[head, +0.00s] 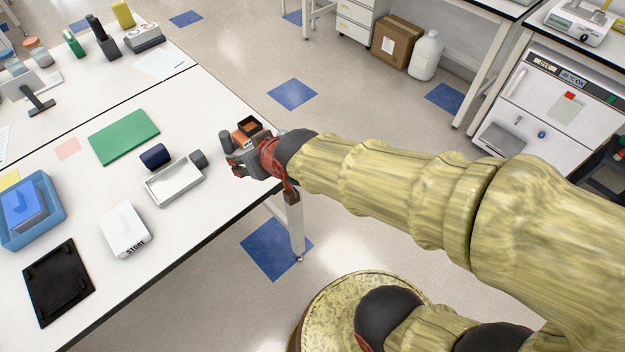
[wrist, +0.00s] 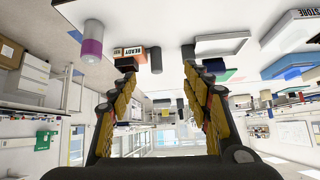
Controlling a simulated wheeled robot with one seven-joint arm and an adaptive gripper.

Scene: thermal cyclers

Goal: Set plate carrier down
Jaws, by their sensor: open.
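My gripper (head: 236,158) is open, above or beside the table's right edge in the head view. In the wrist view its two fingers (wrist: 158,72) stand wide apart with nothing held between them. A shallow white tray (head: 175,184) rests on the table to the left of my gripper, apart from it; it also shows in the wrist view (wrist: 222,44). A black flat tray (head: 58,283) lies near the table's front left. I cannot tell for sure which of these is the plate carrier.
A white STORE box (head: 124,230), a blue bin (head: 42,238), a green mat (head: 123,136) and a dark blue cylinder (head: 155,155) occupy the table. An orange READY box (wrist: 128,52) is near the fingertips in the wrist view. Bare tabletop (head: 215,200) shows along the near right edge.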

